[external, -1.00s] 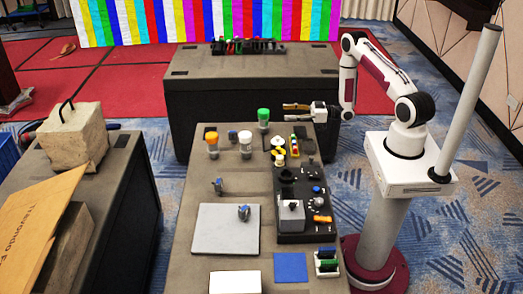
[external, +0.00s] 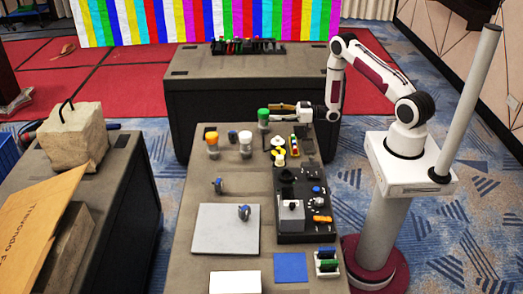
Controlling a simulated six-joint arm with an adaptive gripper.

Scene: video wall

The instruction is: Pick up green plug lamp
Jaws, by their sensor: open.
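The green plug lamp (external: 263,113) stands upright near the far end of the long table, with a green cap on a pale body. My gripper (external: 274,110) is level with it, pointing left, with its fingertips at the lamp's right side. The fingers look open around or beside the lamp; this view does not show whether they touch it. An orange-capped lamp (external: 212,139) and a white lamp (external: 245,142) stand to the left and nearer the camera.
A small dark-blue item (external: 232,136) stands between the orange and white lamps. A grey plate (external: 226,240) lies nearer the camera. The table's left middle is mostly clear.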

